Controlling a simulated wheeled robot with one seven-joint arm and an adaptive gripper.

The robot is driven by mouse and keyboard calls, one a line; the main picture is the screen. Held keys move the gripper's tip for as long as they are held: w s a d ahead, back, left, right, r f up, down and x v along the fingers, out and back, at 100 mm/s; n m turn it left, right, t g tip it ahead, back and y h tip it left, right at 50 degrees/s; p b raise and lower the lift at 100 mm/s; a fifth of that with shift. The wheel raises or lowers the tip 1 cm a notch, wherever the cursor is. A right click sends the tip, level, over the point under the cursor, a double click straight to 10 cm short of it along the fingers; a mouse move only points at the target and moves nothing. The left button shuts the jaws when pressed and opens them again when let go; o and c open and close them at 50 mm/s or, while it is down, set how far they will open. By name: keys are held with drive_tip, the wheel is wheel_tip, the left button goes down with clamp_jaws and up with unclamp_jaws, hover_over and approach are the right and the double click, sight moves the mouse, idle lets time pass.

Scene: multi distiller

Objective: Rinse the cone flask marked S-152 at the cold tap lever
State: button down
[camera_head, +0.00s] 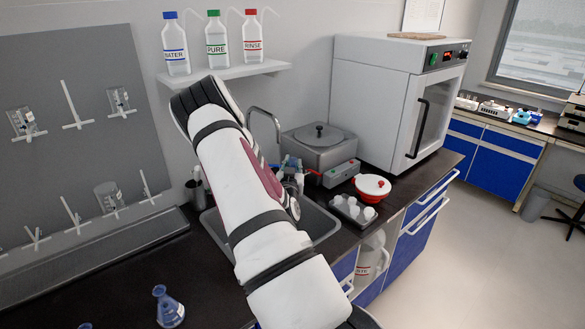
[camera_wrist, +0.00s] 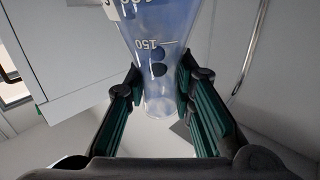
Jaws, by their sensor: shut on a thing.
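In the wrist view my gripper (camera_wrist: 158,90) is shut on a clear cone flask (camera_wrist: 158,35), with its fingers on either side of the narrow neck. A 150 graduation line and dark spots show on the flask; I cannot read S-152. In the head view my arm covers most of the gripper and the held flask. The sink (camera_head: 327,228) lies partly behind my arm, with a curved tap spout (camera_head: 266,113) rising behind it. Small blue and red fittings show beside the arm near the sink; I cannot tell which is the cold tap lever.
A grey bath (camera_head: 318,152), a red-and-white pot (camera_head: 373,187) and a rack of white-capped items (camera_head: 353,210) stand right of the sink. Another blue flask (camera_head: 168,307) stands on the front bench. Wash bottles stand on the shelf (camera_head: 235,72) above. A pegboard (camera_head: 75,130) is at left.

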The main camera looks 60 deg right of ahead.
drive_tip(key=w+d+b, duration=0.2)
drive_tip(key=w+b, duration=0.2)
drive_tip(key=w, duration=0.3)
drive_tip(key=shift+d, duration=0.15)
idle(0.3)
drive_tip(key=shift+w, duration=0.1)
idle(4.5)
drive_tip(key=shift+s+a+p, duration=0.35)
drive_tip(key=shift+s+p, duration=0.35)
drive_tip(key=shift+s, duration=0.45)
drive_tip(key=shift+s+a+p, duration=0.4)
drive_tip(key=shift+s+p, duration=0.3)
drive_tip(key=shift+s, duration=0.5)
drive_tip(key=shift+s+a+p, duration=0.35)
drive_tip(key=shift+s+p, duration=0.35)
drive_tip(key=shift+s, duration=0.45)
drive_tip(key=shift+w, duration=0.1)
